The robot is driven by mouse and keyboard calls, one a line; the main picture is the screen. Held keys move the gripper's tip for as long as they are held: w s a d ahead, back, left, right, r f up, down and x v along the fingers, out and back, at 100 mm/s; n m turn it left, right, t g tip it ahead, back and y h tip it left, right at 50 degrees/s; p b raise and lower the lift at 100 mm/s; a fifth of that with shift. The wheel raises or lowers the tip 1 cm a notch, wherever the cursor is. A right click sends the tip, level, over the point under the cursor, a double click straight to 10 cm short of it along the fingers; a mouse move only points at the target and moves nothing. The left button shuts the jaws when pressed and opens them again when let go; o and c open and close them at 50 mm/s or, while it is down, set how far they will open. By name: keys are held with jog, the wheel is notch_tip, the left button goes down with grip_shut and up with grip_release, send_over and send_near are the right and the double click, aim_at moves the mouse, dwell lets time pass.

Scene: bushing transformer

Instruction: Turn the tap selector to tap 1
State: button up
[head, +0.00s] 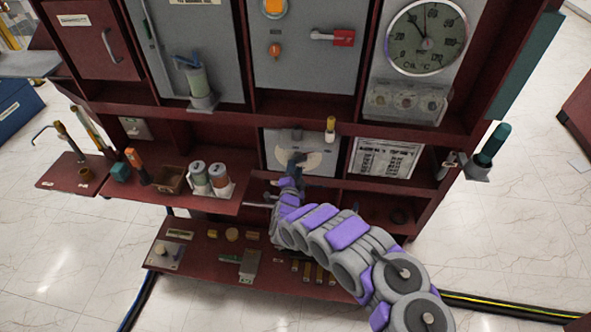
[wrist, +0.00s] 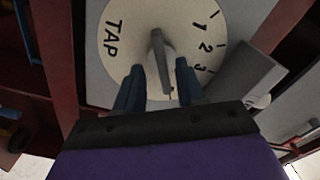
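The tap selector is a round cream dial (wrist: 120,65) on a grey panel, marked TAP on the left and 1, 2, 3 on the right in the wrist view. A grey handle (wrist: 158,50) stands at its middle, its narrow end pointing down in that view. My gripper (wrist: 160,67) is open, with one dark blue finger on each side of the handle and gaps visible on both sides. In the head view my gripper (head: 291,165) is in front of the dial (head: 314,160) and hides part of it, including the handle.
A grey block (wrist: 243,78) sits close right of the dial in the wrist view. In the head view, a yellow-topped post (head: 330,128) is above the dial and a printed chart (head: 384,158) to its right. A shelf with cans (head: 208,178) extends left.

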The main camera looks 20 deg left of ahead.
jog(key=shift+x, duration=1.05)
jog(key=shift+r, duration=0.1)
jog(key=shift+c, duration=0.4)
grip_shut()
